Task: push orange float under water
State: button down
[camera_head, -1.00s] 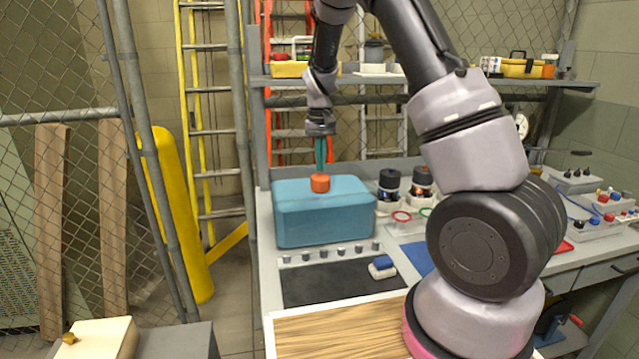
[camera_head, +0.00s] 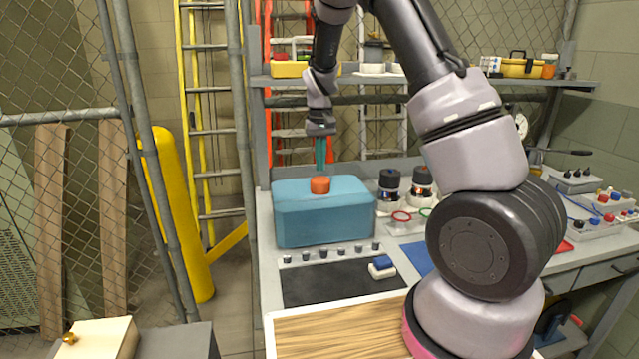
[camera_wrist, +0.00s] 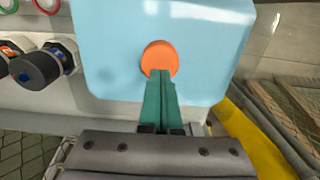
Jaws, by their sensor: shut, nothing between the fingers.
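The orange float (camera_head: 320,185) is a short cylinder at the top of the light blue tank (camera_head: 322,222), which stands on the workbench. It shows whole above the tank's upper surface. My gripper (camera_head: 320,170), with green fingers, is shut and empty, pointing down at the float from above. In the wrist view the fingertips (camera_wrist: 161,74) overlap the lower part of the float (camera_wrist: 160,58), over the blue tank surface (camera_wrist: 215,50). I cannot tell whether the tips touch the float.
Dark-capped containers (camera_head: 389,183) stand just right of the tank. A row of knobs (camera_head: 330,253) and a black mat (camera_head: 340,284) lie in front. A shelf (camera_head: 430,82) runs behind my arm. A yellow post (camera_head: 178,215) stands at the left.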

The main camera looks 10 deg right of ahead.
aim_at(320, 190)
jog(key=shift+f, duration=0.1)
dwell(0.5)
jog(key=shift+f, duration=4.75)
jog(key=shift+r, duration=0.1)
jog(key=shift+r, duration=5.9)
jog(key=shift+r, duration=0.1)
